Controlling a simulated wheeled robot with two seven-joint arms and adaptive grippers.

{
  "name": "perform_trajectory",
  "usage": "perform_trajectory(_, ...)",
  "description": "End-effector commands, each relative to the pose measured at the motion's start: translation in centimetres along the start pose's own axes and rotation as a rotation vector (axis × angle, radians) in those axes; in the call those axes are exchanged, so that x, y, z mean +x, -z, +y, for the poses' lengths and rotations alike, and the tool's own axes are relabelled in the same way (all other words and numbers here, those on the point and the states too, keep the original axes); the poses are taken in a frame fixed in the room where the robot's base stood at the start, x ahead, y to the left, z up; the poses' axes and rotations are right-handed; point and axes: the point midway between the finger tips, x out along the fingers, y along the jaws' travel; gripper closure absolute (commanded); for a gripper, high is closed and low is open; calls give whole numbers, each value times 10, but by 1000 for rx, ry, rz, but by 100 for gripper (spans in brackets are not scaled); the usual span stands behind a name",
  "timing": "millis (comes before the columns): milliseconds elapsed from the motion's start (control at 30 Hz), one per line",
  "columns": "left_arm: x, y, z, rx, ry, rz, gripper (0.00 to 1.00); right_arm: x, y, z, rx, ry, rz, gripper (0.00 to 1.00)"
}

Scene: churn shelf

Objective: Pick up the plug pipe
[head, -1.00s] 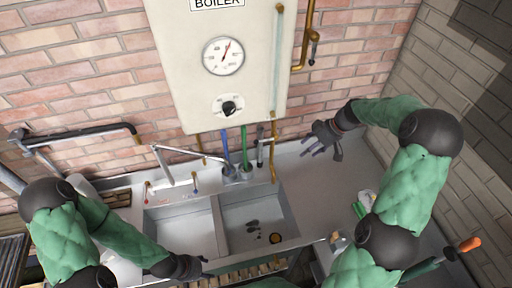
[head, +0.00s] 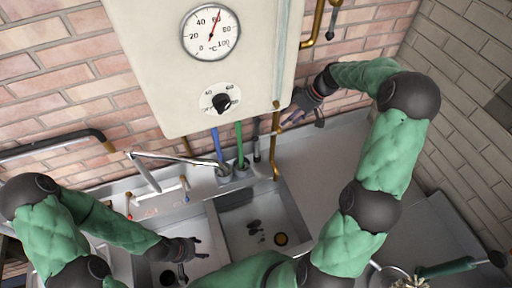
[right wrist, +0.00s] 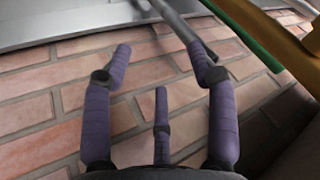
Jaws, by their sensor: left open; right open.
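A short grey upright pipe (head: 257,150), which looks like the plug pipe, stands at the back of the sink between the green pipe and the brass pipe in the head view. A grey pipe, apparently the same one, shows at the top of the right wrist view (right wrist: 178,22), close to the right-hand fingertip; I cannot tell if they touch. My right gripper (head: 292,108) is open and empty, beside the brass pipe under the boiler; its spread fingers show in the wrist view (right wrist: 158,55). My left gripper (head: 196,248) is open and empty over the left basin.
The boiler (head: 160,80) hangs above the sink. Blue (head: 217,145), green (head: 239,145) and brass (head: 276,150) pipes run beside the grey one.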

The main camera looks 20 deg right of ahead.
Motion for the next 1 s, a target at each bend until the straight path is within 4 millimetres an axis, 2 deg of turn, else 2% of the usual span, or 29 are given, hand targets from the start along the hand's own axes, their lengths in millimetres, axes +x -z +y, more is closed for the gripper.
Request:
perform_trajectory(100,-5,0,2,0,0,0,44,12,19,-11,-4,3,-1,42)
perform_trajectory(300,-8,0,3,0,0,0,44,28,42,-23,-3,1,0,42)
perform_trajectory(567,-10,0,4,0,0,0,44,36,54,-30,-2,0,0,42)
perform_trajectory(767,-15,0,5,0,0,0,44,52,74,-42,-3,2,-1,42)
perform_trajectory(900,-15,0,5,0,0,0,44,72,71,-40,0,1,-3,42)
perform_trajectory(1000,-15,-1,6,0,0,0,44,78,71,-40,0,-1,-2,42)
